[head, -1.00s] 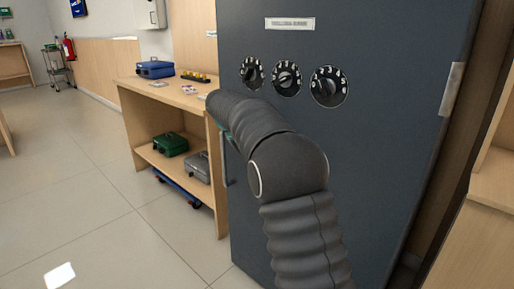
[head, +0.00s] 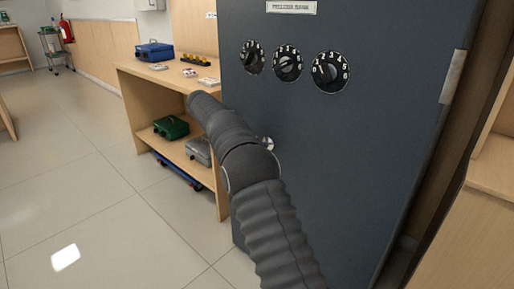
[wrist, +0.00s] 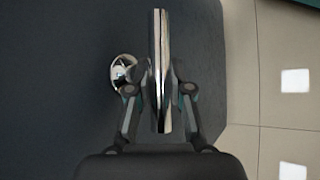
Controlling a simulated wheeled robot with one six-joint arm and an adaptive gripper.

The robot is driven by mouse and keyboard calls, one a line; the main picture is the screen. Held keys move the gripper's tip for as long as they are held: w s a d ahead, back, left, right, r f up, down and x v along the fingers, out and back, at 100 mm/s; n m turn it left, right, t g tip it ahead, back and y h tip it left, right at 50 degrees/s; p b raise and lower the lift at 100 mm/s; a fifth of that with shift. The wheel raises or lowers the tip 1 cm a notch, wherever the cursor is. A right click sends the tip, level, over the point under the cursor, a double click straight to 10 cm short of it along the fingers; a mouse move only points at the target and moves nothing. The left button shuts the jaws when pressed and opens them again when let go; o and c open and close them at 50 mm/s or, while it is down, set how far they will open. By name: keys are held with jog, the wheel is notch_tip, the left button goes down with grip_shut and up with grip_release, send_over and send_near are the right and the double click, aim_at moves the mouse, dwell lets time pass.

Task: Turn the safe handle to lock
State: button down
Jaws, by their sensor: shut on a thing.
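The safe door (head: 350,150) is a large dark blue-grey panel in the head view, and it also fills much of the wrist view (wrist: 60,80). In the wrist view a chrome handle bar (wrist: 160,35) stands upright in the picture, with its round chrome hub (wrist: 122,68) just left of it. My gripper (wrist: 160,80) has one finger on each side of the bar and is shut on it. In the head view the hub (head: 267,143) shows beside my arm, while my arm hides the gripper and the bar.
Three numbered dials (head: 288,63) sit above the handle, under a name plate (head: 291,7). A wooden shelf unit (head: 135,90) stands left of the safe, holding a blue box (head: 154,51), a green box (head: 171,127) and a grey box (head: 198,151). Open tiled floor (head: 80,200) lies at left.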

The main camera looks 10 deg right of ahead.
dwell(0.4)
jog(key=c, duration=1.1)
grip_release()
jog(key=shift+o, duration=0.2)
jog(key=shift+d+r+t+y, duration=0.1)
jog(key=shift+r+t+y, duration=0.05)
jog(key=shift+t+y, duration=0.35)
jog(key=shift+s+r+m+t+y, duration=0.1)
jog(key=shift+m+t+y, duration=0.5)
jog(key=shift+t+y, duration=0.45)
jog(key=shift+m+t+y+b, duration=0.3)
jog(key=shift+t+y+b, duration=0.35)
jog(key=shift+t+b, duration=0.45)
jog(key=shift+f+b, duration=0.3)
jog(key=shift+b, duration=0.6)
jog(key=t+y+b, duration=0.2)
jog(key=b, duration=0.6)
jog(key=shift+r+m+t, duration=0.15)
jog(key=shift+m+t, duration=0.2)
jog(key=shift+m, duration=0.05)
